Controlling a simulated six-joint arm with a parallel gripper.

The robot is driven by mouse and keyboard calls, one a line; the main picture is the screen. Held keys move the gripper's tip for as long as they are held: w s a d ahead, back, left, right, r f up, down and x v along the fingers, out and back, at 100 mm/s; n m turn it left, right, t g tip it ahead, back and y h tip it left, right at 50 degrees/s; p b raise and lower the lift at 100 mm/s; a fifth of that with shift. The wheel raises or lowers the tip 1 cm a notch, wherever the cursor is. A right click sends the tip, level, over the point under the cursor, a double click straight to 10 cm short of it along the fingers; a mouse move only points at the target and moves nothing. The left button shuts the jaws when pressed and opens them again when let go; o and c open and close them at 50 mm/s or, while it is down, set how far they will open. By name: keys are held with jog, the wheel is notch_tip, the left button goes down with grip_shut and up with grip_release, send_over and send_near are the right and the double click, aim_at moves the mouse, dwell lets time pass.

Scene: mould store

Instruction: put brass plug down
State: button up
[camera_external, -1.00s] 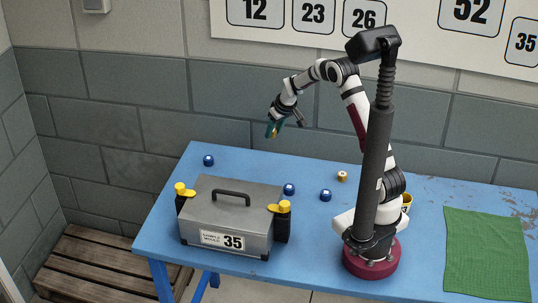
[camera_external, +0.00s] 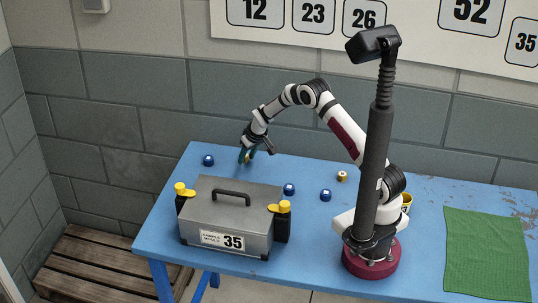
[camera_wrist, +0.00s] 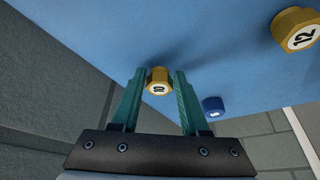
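In the wrist view a brass plug (camera_wrist: 158,80) with a dark number on its pale face, perhaps 10, sits between the teal fingertips of my gripper (camera_wrist: 159,84). Both fingers appear to touch its sides, so the gripper is shut on it. In the external view my gripper (camera_external: 246,157) is low over the back left of the blue table (camera_external: 300,166), beyond the grey box. The held plug is a tiny yellowish spot there. Whether it touches the table top I cannot tell.
A blue plug (camera_external: 208,160) stands just left of my gripper. Other blue plugs (camera_external: 289,189) (camera_external: 326,195) and a brass plug (camera_external: 342,176) stand to the right. The grey mould box (camera_external: 228,222) with yellow-topped clamps is in front. A green mat (camera_external: 487,250) lies at far right.

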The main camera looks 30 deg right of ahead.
jog(key=o, duration=0.3)
jog(key=shift+o, duration=0.2)
jog(key=shift+r, duration=0.1)
jog(key=s+d+r+m, duration=0.1)
jog(key=s+r, duration=0.4)
jog(key=r, duration=0.3)
jog(key=s+d+r, duration=0.2)
jog(key=s+r, duration=0.4)
jog(key=r, duration=0.2)
jog(key=s+d+r+m+g, duration=0.1)
jog(key=s+r+m+g, duration=0.1)
jog(key=s, duration=1.4)
jog(key=s+d+r+m+g+y, duration=0.1)
jog(key=s+r+m+g, duration=0.1)
jog(key=s, duration=1.4)
jog(key=shift+s+d+r+m+g, duration=0.2)
jog(key=shift+r+m+g, duration=0.3)
jog(key=shift+m, duration=0.6)
jog(key=shift+r, duration=0.1)
